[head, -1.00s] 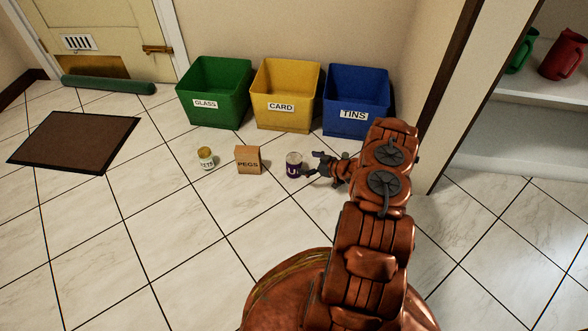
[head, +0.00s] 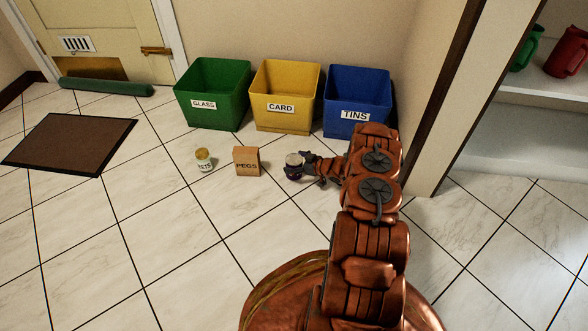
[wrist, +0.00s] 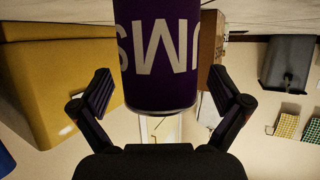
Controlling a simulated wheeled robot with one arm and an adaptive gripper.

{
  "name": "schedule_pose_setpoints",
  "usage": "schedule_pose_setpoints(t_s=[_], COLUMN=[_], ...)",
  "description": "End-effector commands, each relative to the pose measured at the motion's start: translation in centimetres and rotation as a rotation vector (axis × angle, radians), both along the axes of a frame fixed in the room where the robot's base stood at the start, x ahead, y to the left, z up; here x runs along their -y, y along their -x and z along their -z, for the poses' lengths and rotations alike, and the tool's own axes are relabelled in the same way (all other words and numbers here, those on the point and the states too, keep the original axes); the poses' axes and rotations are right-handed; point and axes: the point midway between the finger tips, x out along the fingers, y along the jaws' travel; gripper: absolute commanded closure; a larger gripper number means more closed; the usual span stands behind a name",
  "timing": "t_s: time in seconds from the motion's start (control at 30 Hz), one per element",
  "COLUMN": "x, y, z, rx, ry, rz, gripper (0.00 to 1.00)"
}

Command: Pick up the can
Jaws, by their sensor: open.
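The can (head: 293,160) is purple with a pale lid and stands on the tiled floor, to the right of a cardboard box. In the wrist view the can (wrist: 158,45) is large, with white letters upside down. My gripper (wrist: 160,78) is open, one finger on each side of the can, with gaps visible between fingers and can. In the head view my gripper (head: 297,172) reaches the can from the right and hides part of its lower body. The can's base is partly hidden in the head view.
A PEGS box (head: 247,161) stands just left of the can, and a jar (head: 204,160) further left. Green GLASS (head: 212,95), yellow CARD (head: 286,97) and blue TINS (head: 357,103) bins line the wall behind. A brown mat (head: 70,143) lies at left. Foreground floor is clear.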

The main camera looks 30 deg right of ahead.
Motion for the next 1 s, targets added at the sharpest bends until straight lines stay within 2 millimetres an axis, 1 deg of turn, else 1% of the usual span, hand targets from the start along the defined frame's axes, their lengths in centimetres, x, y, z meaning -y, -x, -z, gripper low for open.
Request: schedule_pose_setpoints(t_s=[0.03,0.07,0.63,0.67,0.87,1.0], x=[-0.01,0.0,-0.03,-0.03,-0.03,-0.04], y=[0.01,0.02,0.03,0.04,0.05,0.04], z=[-0.03,-0.02,-0.01,-0.01,-0.03,-0.64], rx=[0.0,0.0,0.0,0.0,0.0,0.0], ry=[0.0,0.0,0.0,0.0,0.0,0.0], rz=[0.0,0.0,-0.001,-0.001,-0.001,-0.001], gripper=[0.02,0.05,0.64,0.66,0.66,0.66])
